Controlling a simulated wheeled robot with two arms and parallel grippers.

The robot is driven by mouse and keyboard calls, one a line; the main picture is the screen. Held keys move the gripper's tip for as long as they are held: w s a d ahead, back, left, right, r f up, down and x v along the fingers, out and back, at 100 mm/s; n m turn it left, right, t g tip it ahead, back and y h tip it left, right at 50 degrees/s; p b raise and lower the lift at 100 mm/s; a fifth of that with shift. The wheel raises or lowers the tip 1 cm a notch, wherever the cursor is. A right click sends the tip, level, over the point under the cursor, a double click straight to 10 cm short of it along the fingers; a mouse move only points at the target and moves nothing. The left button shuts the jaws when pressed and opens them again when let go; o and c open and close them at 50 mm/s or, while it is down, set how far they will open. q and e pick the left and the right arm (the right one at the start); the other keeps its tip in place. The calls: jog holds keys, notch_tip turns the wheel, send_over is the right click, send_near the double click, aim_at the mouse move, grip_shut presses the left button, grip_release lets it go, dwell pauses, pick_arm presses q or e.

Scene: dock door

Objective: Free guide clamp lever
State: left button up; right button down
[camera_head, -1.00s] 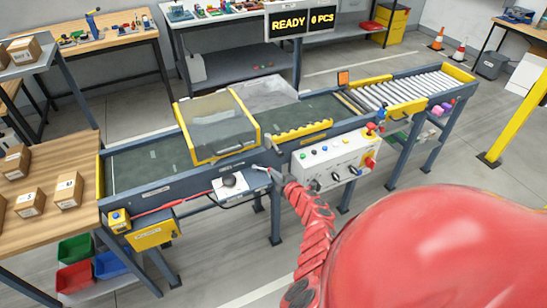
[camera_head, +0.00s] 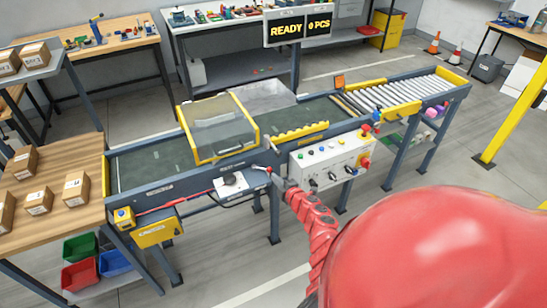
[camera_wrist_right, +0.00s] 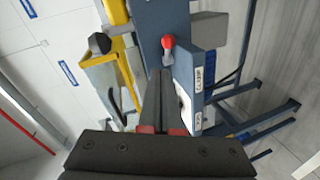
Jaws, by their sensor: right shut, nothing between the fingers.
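In the right wrist view a lever with a red knob (camera_wrist_right: 168,43) stands at the blue conveyor rail, beside a white label (camera_wrist_right: 198,80) that appears to read "CLAMP". My right gripper (camera_wrist_right: 160,78) is shut and empty, its fingers pointing at the rail just below the red knob. Whether the fingertips touch the lever's base cannot be told. My left gripper is not in view.
The conveyor (camera_head: 150,168) carries a clear yellow-edged guard (camera_head: 217,128). The white control panel (camera_head: 332,160) is close to the right of my gripper. The box with a black knob (camera_head: 241,185) is at its left. A wooden table (camera_head: 50,218) holds cartons.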

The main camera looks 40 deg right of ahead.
jog(key=d+b+v, duration=0.1)
jog(key=v, duration=0.6)
jog(key=shift+s+d, duration=0.4)
jog(key=shift+f, duration=0.2)
